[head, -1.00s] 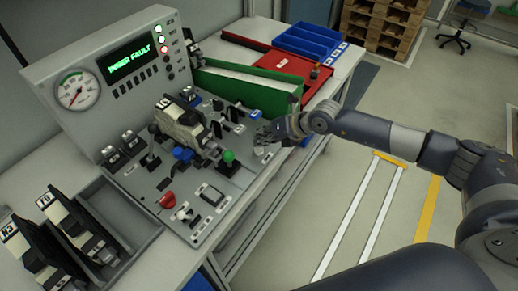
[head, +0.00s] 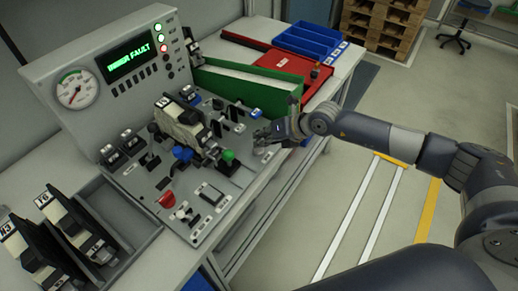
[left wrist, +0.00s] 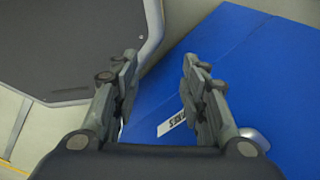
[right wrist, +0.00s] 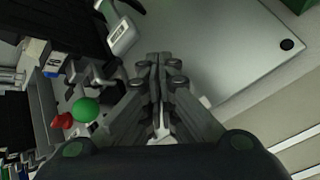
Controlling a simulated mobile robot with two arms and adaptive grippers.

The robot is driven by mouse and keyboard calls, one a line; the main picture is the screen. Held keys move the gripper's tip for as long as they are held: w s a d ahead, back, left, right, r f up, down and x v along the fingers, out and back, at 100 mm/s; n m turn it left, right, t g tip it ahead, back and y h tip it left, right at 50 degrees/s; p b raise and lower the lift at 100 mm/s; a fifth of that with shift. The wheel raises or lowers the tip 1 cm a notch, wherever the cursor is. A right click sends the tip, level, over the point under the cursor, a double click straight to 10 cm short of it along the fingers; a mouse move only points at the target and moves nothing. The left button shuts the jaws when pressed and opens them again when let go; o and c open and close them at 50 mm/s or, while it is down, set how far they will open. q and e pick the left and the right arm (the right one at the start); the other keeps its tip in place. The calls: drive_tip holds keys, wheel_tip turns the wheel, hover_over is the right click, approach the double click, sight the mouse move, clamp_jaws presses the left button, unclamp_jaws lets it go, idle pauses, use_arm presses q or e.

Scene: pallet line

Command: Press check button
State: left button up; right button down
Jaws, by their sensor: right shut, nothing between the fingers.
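The grey control panel (head: 150,190) stands on the bench, with switches, a green knob (head: 228,157), a red knob (head: 167,200) and a display (head: 131,57) lit with green text ending in "FAULT". I cannot tell which control is the check button. My right gripper (head: 264,138) is shut and empty over the panel's right edge, beyond the green knob. In the right wrist view its closed fingers (right wrist: 158,90) hide what lies directly below; the green knob (right wrist: 86,110) is to their left. My left gripper (left wrist: 160,75) is open and empty above a blue surface with a label; it is not in the head view.
A green-sided tray (head: 250,90), a red tray (head: 285,66) and blue bins (head: 312,44) stand behind the panel. Dark modules (head: 35,245) sit in holders at the lower left. Wooden pallets (head: 385,30) are at the back.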

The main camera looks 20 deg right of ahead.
drive_tip(key=shift+f+b, duration=0.35)
drive_tip(key=shift+f, duration=0.2)
idle(0.7)
drive_tip(key=shift+r, duration=0.15)
drive_tip(key=shift+r+p, duration=0.75)
drive_tip(key=shift+r, duration=0.05)
drive_tip(key=shift+r+p, duration=1.95)
drive_tip(key=shift+r, duration=0.65)
drive_tip(key=shift+f, duration=0.1)
